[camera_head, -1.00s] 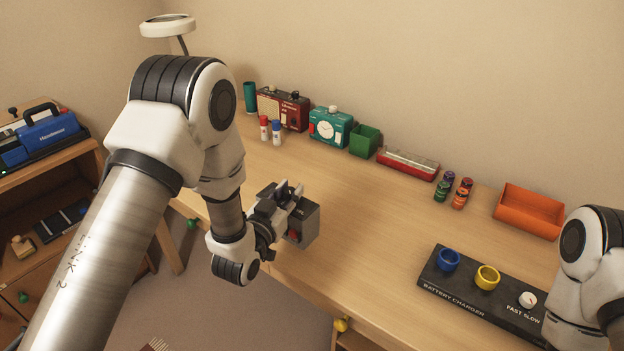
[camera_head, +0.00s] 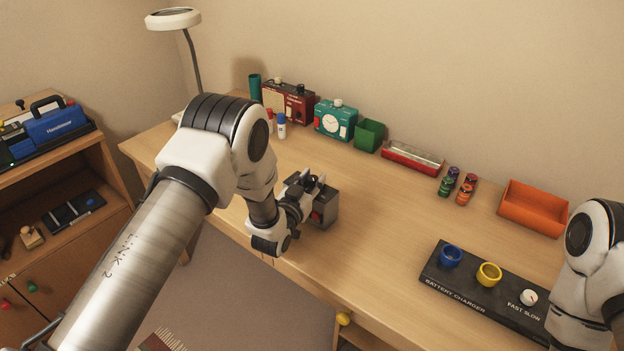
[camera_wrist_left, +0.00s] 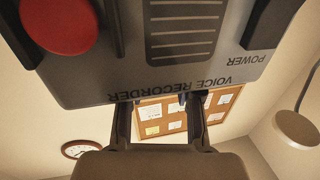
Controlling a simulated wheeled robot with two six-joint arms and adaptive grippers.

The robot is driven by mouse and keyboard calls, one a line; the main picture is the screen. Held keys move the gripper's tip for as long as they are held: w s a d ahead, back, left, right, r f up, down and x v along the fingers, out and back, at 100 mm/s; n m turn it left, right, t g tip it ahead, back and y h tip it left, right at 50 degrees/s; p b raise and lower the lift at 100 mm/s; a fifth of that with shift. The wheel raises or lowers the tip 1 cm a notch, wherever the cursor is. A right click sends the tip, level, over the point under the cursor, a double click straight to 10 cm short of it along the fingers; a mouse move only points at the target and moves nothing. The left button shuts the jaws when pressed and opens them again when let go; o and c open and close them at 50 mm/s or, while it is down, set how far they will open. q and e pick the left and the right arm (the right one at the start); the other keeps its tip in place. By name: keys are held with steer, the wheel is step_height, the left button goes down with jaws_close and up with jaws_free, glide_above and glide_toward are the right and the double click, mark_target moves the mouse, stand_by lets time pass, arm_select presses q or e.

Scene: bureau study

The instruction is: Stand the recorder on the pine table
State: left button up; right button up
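The recorder (camera_head: 326,208), a dark grey box with a red button, is at the front part of the pine table (camera_head: 390,225). My left gripper (camera_head: 308,186) is shut on it from the left. The head view does not settle whether its base touches the wood. In the left wrist view the recorder (camera_wrist_left: 180,75) fills the top, its "VOICE RECORDER" and "POWER" lettering upside down in the picture; the gripper fingers (camera_wrist_left: 160,118) reach to its edge. My right arm shows at the right edge; its gripper is out of view.
Along the back stand a red radio (camera_head: 288,104), teal clock (camera_head: 335,120), green bin (camera_head: 369,135), red-and-silver tray (camera_head: 412,160), several small batteries and an orange bin (camera_head: 533,208). A battery charger (camera_head: 470,287) lies front right. The table's middle is clear.

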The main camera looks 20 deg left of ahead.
arm_select(q)
steer(key=shift+o, duration=0.4)
steer(key=shift+r, duration=0.15)
steer(key=shift+s, duration=0.2)
steer(key=s+a+b, duration=0.1)
steer(key=s, duration=1)
steer(key=shift+s+a, duration=0.25)
